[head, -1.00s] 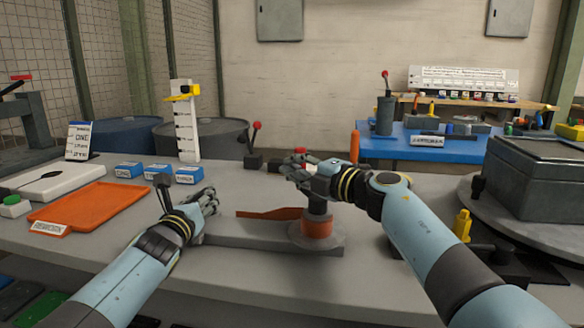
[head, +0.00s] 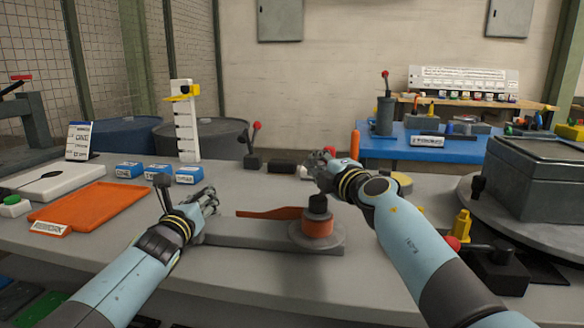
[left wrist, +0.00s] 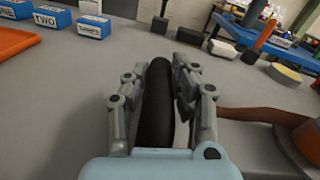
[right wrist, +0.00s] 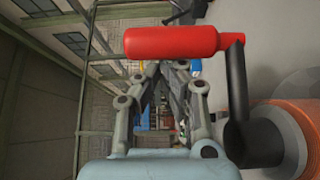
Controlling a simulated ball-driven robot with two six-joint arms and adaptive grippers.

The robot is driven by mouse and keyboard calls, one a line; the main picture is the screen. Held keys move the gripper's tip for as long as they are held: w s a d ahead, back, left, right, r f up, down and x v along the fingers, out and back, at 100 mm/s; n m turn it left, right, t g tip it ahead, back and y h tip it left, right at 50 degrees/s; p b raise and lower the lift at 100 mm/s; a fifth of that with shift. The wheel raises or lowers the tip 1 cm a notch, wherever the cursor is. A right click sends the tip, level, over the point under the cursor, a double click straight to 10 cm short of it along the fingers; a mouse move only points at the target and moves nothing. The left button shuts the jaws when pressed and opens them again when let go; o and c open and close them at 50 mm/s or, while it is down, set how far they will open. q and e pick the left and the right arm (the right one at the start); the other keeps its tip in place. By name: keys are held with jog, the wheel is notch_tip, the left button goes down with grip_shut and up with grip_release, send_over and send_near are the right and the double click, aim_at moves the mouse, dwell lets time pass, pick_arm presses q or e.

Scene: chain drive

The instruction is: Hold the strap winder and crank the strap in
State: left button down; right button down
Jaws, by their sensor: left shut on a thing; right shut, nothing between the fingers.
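The strap winder has a grey base bar (head: 265,243), an orange spool (head: 318,228) with a black hub, and an orange strap (head: 268,213) running left. My left gripper (head: 209,200) is at the bar's left end. In the left wrist view its fingers are shut around a thick black grip (left wrist: 158,105). My right gripper (head: 322,163) is above and behind the spool, shut and empty. In the right wrist view the red crank handle (right wrist: 175,42) lies across just beyond its fingertips, joined by a black crank arm (right wrist: 237,95) to the hub. I cannot tell whether the fingertips touch the handle.
An orange tray (head: 88,207) and several blue blocks (head: 158,172) lie to the left. A white stepped post (head: 187,125) stands behind them. A black box with a red-knobbed lever (head: 500,268) is right of my right forearm. A grey case (head: 535,180) stands on a round platform at right.

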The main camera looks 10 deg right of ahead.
jog(key=shift+s+d, duration=0.2)
jog(key=shift+d, duration=0.7)
jog(key=shift+s+d, duration=0.35)
jog(key=shift+d, duration=0.2)
jog(key=shift+s+d, duration=0.15)
dwell(0.5)
